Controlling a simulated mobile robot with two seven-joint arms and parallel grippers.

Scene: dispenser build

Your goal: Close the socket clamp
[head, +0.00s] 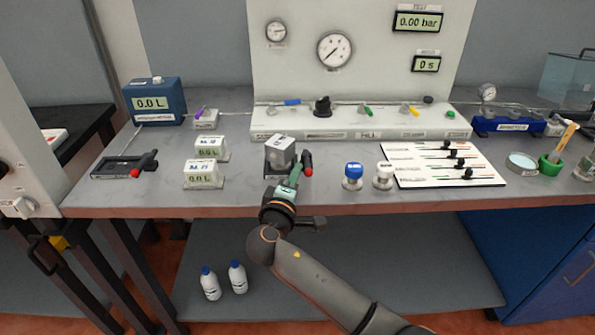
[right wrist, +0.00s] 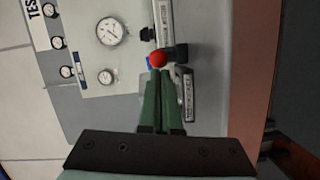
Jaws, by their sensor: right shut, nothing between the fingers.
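A dark clamp lever with a red ball knob (head: 308,172) stands beside a grey block with a pale top (head: 280,145) near the bench's front edge. My right gripper (head: 298,168) has green fingers, shut and empty, right next to the lever. In the right wrist view the red knob (right wrist: 158,58) is just beyond the fingertips (right wrist: 159,76); whether they touch it I cannot tell. A second black fixture (head: 118,167) with a red-tipped lever lies at the bench's left. Which fixture is the socket clamp is not readable. My left gripper is not in view.
The gauge panel (head: 375,60) rises behind. Bare bench lies at front left.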

